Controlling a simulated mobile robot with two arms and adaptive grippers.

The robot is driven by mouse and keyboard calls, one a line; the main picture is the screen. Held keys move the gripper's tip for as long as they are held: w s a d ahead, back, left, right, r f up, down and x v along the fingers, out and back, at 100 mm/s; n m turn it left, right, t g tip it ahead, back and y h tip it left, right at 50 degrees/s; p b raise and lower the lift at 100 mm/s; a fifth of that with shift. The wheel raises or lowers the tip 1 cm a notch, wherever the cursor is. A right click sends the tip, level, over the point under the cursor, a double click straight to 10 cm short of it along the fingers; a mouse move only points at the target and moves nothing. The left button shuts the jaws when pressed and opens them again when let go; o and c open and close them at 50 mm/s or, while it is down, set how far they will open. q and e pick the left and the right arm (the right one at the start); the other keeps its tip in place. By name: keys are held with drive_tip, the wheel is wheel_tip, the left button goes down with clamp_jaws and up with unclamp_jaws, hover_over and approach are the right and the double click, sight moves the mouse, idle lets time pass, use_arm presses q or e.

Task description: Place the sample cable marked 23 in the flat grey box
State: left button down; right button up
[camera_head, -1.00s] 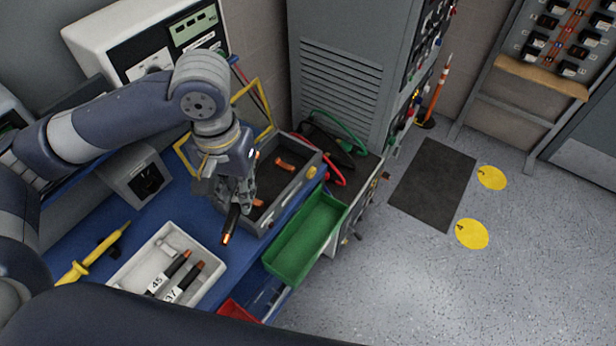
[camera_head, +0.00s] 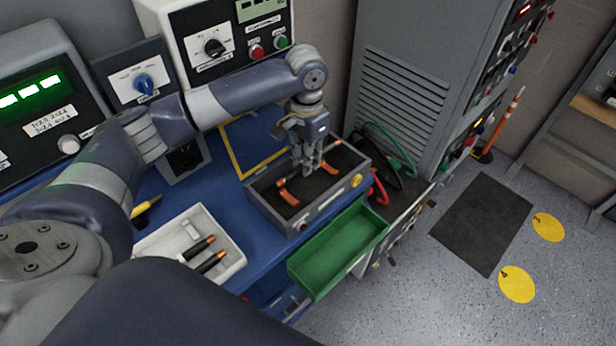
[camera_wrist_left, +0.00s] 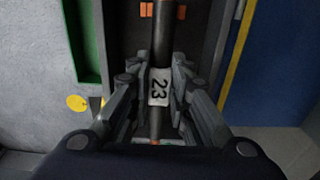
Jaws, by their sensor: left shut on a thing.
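My left gripper (camera_head: 312,168) is over the flat grey box (camera_head: 330,206) in the head view, its fingers pointing down into the box opening. It is shut on the sample cable marked 23 (camera_wrist_left: 158,92), a dark rod with a white label, in the left wrist view. In that view the cable runs up the picture between the fingers, over the dark box interior (camera_wrist_left: 124,30). In the head view the cable is mostly hidden by the fingers, and I cannot tell whether it touches the box floor. Orange supports (camera_head: 289,195) show inside the box. My right gripper is not in view.
A white tray (camera_head: 152,240) with two other black cables (camera_head: 205,255) is on the blue bench, left of the box. An open green bin (camera_head: 338,250) is at the bench's front edge. A tall grey cabinet (camera_head: 400,90) and red and green leads (camera_head: 378,185) are right of the box.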

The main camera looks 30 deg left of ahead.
use_arm(q)
drive_tip(key=shift+f, duration=0.9)
drive_tip(key=shift+f+p, duration=0.45)
drive_tip(key=shift+f, duration=1.95)
drive_tip(key=c, duration=1.5)
unclamp_jaws()
drive_tip(key=shift+f, duration=0.15)
